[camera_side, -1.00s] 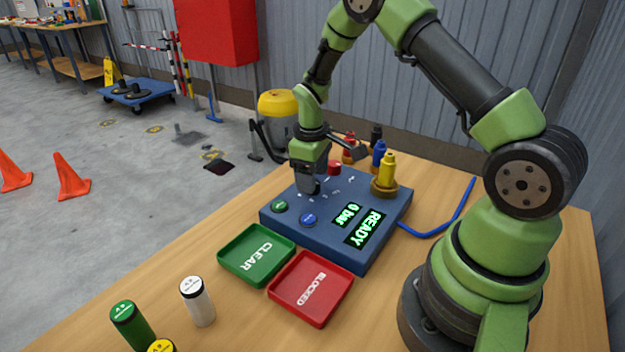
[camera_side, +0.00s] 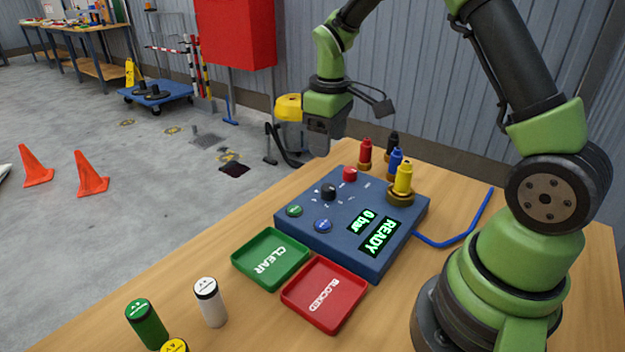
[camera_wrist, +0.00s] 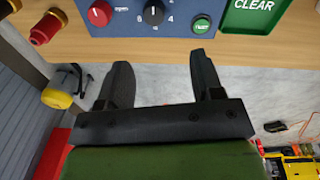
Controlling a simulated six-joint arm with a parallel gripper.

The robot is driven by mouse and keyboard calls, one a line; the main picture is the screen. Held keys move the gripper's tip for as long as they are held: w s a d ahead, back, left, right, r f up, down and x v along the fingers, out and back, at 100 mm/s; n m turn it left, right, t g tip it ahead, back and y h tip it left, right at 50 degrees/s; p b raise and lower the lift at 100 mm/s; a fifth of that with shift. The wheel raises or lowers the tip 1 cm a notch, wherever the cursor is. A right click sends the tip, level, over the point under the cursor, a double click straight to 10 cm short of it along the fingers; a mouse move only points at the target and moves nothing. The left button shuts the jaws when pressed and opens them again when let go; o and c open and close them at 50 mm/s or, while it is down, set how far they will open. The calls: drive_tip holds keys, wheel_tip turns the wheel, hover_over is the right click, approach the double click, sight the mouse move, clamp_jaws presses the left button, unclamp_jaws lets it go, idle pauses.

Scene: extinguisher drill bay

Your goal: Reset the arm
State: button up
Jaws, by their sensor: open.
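My gripper (camera_side: 318,150) is raised above the far left side of the blue control box (camera_side: 345,205), clear of it. In the wrist view my gripper (camera_wrist: 160,75) shows two dark fingers spread apart with nothing between them. The box has a black dial (camera_side: 328,191), a red button (camera_side: 350,173), a green button (camera_side: 294,210) and a blue button (camera_side: 323,226). Its display (camera_side: 378,236) reads READY and 0 bar. The dial also shows in the wrist view (camera_wrist: 153,13), beyond the fingertips.
A green CLEAR tray (camera_side: 240,268) and a red BLOCKED tray (camera_side: 297,302) stand before the box. Green (camera_side: 147,325) and white (camera_side: 210,303) cylinders stand front left, with a yellow-topped one. Red, black, blue and yellow (camera_side: 403,178) nozzle-like pieces stand behind. A blue hose (camera_side: 450,240) lies right.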

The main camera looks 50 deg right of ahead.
drive_tip(key=s+a+r+m+t, duration=0.1)
drive_tip(key=s+a+r+t, duration=0.15)
drive_tip(key=r, duration=0.35)
drive_tip(key=s+a+r+m+t, duration=0.1)
drive_tip(key=s+a+r+m, duration=0.1)
drive_tip(key=s+a+r, duration=0.25)
drive_tip(key=s+a+r+m+t+y, duration=0.1)
drive_tip(key=s+a+r, duration=0.1)
drive_tip(key=s, duration=0.4)
drive_tip(key=s+a+r+m+t+y, duration=0.1)
drive_tip(key=s+a+r+m+t, duration=0.1)
drive_tip(key=s, duration=0.3)
drive_tip(key=shift+s+a+r+y, duration=0.15)
drive_tip(key=shift+s+a+y, duration=0.2)
drive_tip(key=shift+a, duration=0.2)
